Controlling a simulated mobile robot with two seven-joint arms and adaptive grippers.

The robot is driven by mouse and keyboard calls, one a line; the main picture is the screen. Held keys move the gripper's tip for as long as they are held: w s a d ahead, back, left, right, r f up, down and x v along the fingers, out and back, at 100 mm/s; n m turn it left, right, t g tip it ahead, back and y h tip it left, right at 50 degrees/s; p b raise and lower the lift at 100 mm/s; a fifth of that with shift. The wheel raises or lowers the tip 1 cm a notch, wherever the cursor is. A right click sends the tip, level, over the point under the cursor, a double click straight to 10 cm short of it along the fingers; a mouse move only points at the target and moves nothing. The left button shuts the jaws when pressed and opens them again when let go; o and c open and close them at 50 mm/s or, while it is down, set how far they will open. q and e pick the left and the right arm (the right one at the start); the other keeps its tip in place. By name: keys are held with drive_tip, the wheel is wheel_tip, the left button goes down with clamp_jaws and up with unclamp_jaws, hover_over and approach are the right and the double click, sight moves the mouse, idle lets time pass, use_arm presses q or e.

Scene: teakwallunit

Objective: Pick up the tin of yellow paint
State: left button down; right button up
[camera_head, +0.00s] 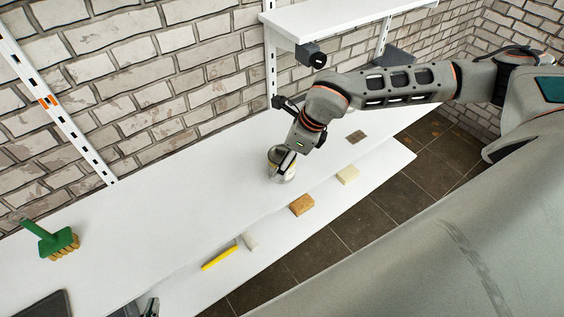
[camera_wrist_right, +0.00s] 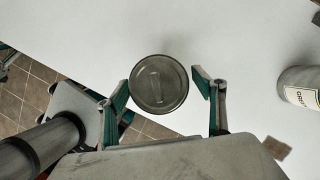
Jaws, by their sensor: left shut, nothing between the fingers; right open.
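A metal tin (camera_head: 275,157) stands upright on the white shelf, partly covered by my right gripper (camera_head: 284,163). The right wrist view shows its round grey lid (camera_wrist_right: 159,84) from above. There the lid lies between the two open fingers of the right gripper (camera_wrist_right: 166,92), close to the left finger, with a gap to the right one. I cannot read this tin's paint colour. A second tin (camera_wrist_right: 303,88) with a pale label is at the right edge of the wrist view. My left gripper (camera_head: 150,308) is shut and empty at the bottom edge of the head view, partly cut off.
A green brush (camera_head: 51,241) stands at the left of the upper shelf (camera_head: 160,200). A yellow stick (camera_head: 219,257), a brown block (camera_head: 302,204) and a cream block (camera_head: 347,175) lie along the lower front shelf. A brick wall is behind.

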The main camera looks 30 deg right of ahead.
drive_tip(key=shift+w+a+f, duration=0.1)
drive_tip(key=shift+f, duration=0.25)
drive_tip(key=c, duration=1.4)
drive_tip(key=shift+r, duration=0.1)
drive_tip(key=shift+c, duration=0.6)
